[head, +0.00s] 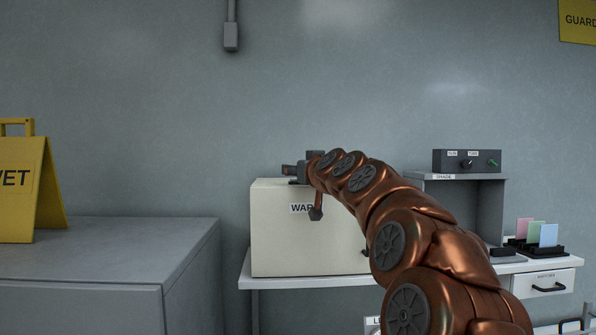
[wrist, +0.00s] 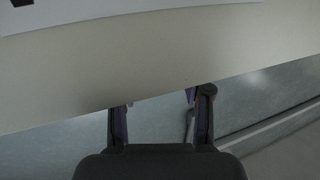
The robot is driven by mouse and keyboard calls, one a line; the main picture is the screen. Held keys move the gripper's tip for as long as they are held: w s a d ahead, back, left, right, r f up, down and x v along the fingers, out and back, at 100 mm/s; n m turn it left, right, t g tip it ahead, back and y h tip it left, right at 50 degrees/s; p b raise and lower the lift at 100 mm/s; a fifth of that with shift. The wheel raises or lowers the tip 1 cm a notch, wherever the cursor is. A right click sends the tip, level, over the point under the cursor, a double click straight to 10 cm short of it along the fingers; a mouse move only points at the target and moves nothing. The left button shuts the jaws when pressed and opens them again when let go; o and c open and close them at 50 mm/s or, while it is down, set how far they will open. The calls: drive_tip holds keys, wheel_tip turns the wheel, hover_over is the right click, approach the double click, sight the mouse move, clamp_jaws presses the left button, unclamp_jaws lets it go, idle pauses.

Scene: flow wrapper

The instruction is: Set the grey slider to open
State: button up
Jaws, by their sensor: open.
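I cannot pick out the grey slider for certain in either view. A grey open-fronted unit (head: 490,208) with a strip that seems to read "SHADE" (head: 444,176) stands on the right of the white bench, partly behind my arm. My gripper (head: 291,170) is at the upper left end of my copper arm, by the top of a cream box marked "WAR…" (head: 278,240). In the wrist view my gripper (wrist: 160,100) has its two fingers apart with nothing between them that I can see held. The cream box's pale surface (wrist: 140,65) fills the upper part of that view.
A dark control box (head: 450,160) with a knob and a green switch sits on the grey unit. Coloured cards (head: 533,232) stand in a black holder at the right, above a drawer (head: 548,283). A grey cabinet (head: 95,270) carries a yellow sign (head: 30,190) at left.

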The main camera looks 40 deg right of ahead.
drive_tip(key=shift+s, duration=0.15)
drive_tip(key=v, duration=1.2)
idle(0.6)
